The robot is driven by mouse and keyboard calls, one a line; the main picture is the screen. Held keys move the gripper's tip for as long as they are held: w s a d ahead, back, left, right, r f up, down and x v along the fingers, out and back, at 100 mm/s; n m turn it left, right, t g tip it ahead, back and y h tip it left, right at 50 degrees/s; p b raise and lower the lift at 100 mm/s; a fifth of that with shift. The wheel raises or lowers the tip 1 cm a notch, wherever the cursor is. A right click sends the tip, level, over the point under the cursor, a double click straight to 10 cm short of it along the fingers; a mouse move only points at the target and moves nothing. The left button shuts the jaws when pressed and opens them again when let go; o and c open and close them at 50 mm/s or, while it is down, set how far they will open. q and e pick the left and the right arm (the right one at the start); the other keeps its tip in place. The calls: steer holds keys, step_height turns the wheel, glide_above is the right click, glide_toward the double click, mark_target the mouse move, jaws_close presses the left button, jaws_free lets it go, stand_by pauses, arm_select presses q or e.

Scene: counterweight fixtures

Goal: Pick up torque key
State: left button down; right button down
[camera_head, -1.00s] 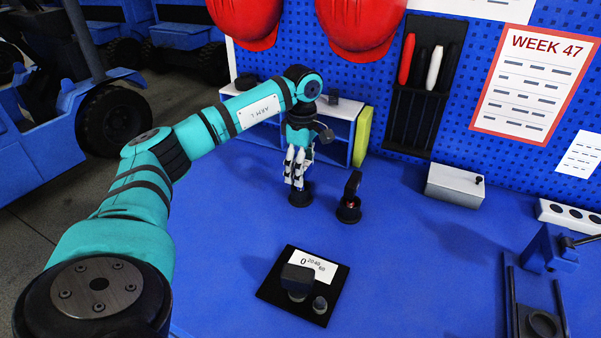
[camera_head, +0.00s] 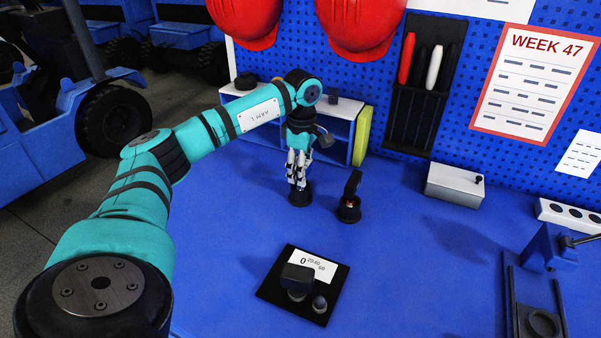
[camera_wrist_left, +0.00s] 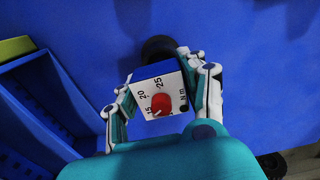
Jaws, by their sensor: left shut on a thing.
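The torque key shows in the left wrist view as a block (camera_wrist_left: 160,92) with a white dial face marked 15, 20, 25 N·m and a red pointer. My left gripper (camera_wrist_left: 163,95) is shut on it, with a finger on each side. In the head view the left gripper (camera_head: 298,183) points down over a round black base (camera_head: 300,197) near the shelf. The key is mostly hidden there by the fingers. I cannot tell whether it is clear of the base. My right gripper is not in view.
A dark upright device on a round base (camera_head: 348,207) stands close to the right of the gripper. A blue and white shelf (camera_head: 340,112) is behind it. A black plate with a label (camera_head: 303,285) lies in front. The blue bench between is clear.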

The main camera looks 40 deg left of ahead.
arm_select(q)
steer(key=shift+r, duration=0.15)
step_height(320, 180, up, 10)
steer(key=shift+f, duration=0.1)
stand_by(0.3)
